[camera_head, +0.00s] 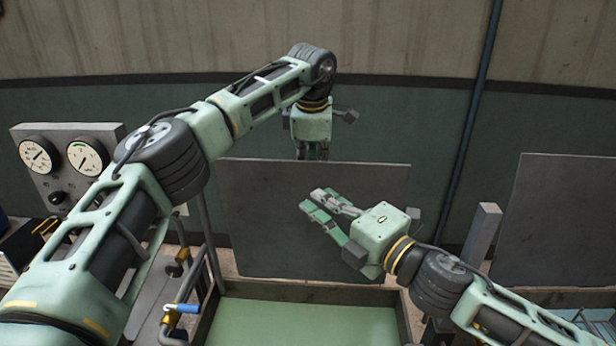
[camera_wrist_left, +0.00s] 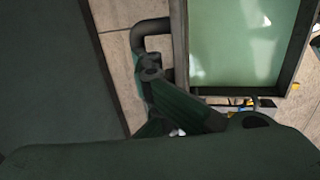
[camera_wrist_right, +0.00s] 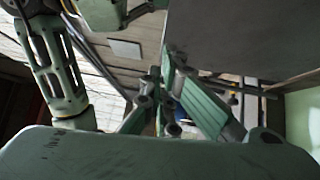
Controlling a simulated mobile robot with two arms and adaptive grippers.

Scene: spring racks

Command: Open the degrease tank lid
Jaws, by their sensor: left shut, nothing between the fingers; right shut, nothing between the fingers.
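The tank (camera_head: 211,316) stands at bottom centre in the head view, its mouth uncovered and pale green liquid inside. Its grey lid (camera_head: 300,245) stands upright along the back edge. My left gripper (camera_head: 312,153) is shut and empty at the lid's top edge, its tips partly hidden behind the lid. In the left wrist view a dark bent bar (camera_wrist_left: 150,25), which looks like a handle, is close to the shut fingers (camera_wrist_left: 150,72); contact cannot be told. My right gripper (camera_head: 314,198) is shut and empty in front of the lid, above the tank; its fingers show in the right wrist view (camera_wrist_right: 168,85).
A gauge panel (camera_head: 60,165) with two dials is at the left. A blue-handled valve (camera_head: 182,308) sits left of the tank. Another upright grey panel (camera_head: 560,220) is at the right, with a grey post (camera_head: 482,235) beside it. A wall (camera_head: 430,115) is behind.

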